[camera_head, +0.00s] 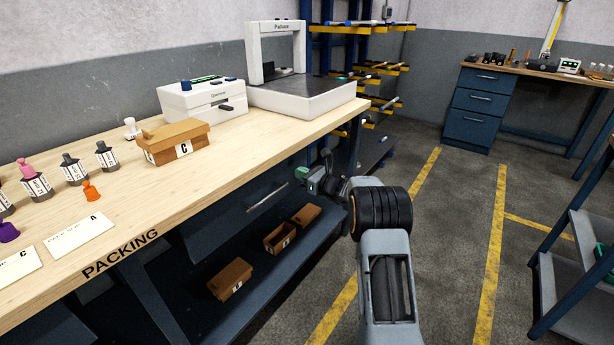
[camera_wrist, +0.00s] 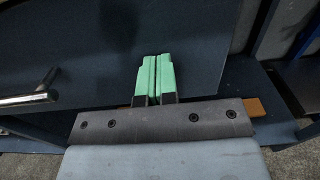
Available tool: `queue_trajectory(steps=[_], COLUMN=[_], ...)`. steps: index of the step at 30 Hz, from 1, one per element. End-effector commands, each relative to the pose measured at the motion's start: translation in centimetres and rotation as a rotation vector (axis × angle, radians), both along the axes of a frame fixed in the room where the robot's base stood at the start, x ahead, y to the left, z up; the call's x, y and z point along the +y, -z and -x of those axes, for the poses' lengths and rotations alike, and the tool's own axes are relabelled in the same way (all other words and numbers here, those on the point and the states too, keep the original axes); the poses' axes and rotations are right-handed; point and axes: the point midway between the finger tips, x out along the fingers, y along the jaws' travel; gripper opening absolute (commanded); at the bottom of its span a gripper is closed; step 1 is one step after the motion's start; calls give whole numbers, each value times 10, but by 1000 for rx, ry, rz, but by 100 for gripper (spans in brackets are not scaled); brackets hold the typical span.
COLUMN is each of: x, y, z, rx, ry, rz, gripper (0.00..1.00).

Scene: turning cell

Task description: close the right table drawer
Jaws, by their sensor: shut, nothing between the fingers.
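The dark blue drawer front (camera_head: 240,208) is under the packing table (camera_head: 215,178), with a silver bar handle (camera_head: 267,198). My gripper (camera_head: 302,173) is beside the right end of this drawer front, below the tabletop edge. In the wrist view the green fingertips (camera_wrist: 153,80) are shut together and empty, pointing at the dark drawer panel (camera_wrist: 115,45) near its right edge. The handle (camera_wrist: 30,92) lies to their left. I cannot tell whether the tips touch the panel, or how far out the drawer stands.
Small cardboard boxes (camera_head: 230,279) stand on the lower shelf (camera_head: 290,262). A grey cart (camera_head: 575,260) stands at right.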

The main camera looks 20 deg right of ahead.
Motion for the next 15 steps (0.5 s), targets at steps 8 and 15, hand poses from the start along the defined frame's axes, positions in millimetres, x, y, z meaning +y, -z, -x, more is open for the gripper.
queue_trajectory(steps=[8,15], x=[10,11], y=[-2,-4], z=[-4,-4], rx=[-3,-5], ry=[-8,-11], rz=[-1,-1], gripper=[0,0])
